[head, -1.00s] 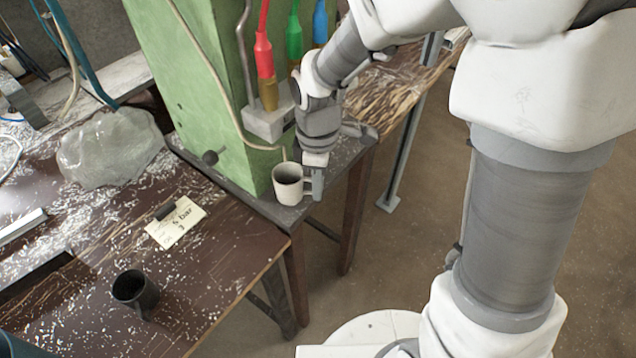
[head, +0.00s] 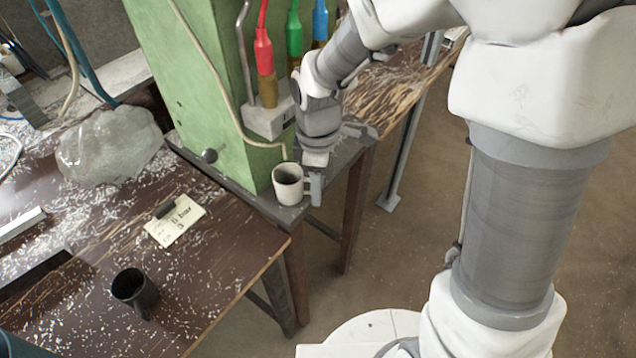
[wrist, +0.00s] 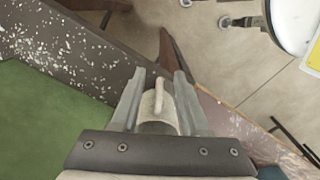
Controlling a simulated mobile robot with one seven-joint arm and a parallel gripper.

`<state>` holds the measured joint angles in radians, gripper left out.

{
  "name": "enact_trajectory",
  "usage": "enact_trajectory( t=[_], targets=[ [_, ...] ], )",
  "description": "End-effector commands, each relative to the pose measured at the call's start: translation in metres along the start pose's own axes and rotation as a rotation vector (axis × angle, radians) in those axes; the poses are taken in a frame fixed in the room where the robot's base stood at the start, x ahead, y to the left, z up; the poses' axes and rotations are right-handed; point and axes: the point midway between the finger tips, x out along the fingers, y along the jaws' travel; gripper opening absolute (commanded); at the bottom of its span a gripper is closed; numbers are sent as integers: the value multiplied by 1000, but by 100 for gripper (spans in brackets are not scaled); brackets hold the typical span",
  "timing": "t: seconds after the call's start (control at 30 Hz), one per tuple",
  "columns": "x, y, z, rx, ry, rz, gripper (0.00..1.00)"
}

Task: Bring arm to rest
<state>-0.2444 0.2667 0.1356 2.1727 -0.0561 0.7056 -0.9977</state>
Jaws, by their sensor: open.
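My gripper (head: 313,184) hangs from my arm at the corner of the bench by the green machine column, with its fingers beside a white mug (head: 288,190). In the wrist view my gripper (wrist: 158,78) shows two grey fingers spread apart, with the mug (wrist: 157,112) and its handle between them. The mug stands upright on the dark ledge. Whether the fingers touch the mug cannot be told. My arm is stretched out over the bench edge, bent at the wrist.
The green column (head: 205,100) stands close to my gripper, with red, green and blue hoses (head: 293,40) beside it. A black mug (head: 135,292), a card (head: 175,221) and a clear plastic bag (head: 110,147) lie on the chip-strewn bench (head: 215,285). Floor is open at right.

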Motion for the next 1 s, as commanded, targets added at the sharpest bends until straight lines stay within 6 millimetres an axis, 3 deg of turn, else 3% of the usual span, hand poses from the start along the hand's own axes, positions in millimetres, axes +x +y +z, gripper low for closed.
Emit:
enact_trajectory(
  t=[0.67, 0.77, 1.0],
  targets=[
    [-6, 0, 2, 19, 2, 8, 45],
    [-23, 1, 10, 76, 9, 30, 45],
    [-97, -6, 47, 380, 56, 132, 45]
  ],
)
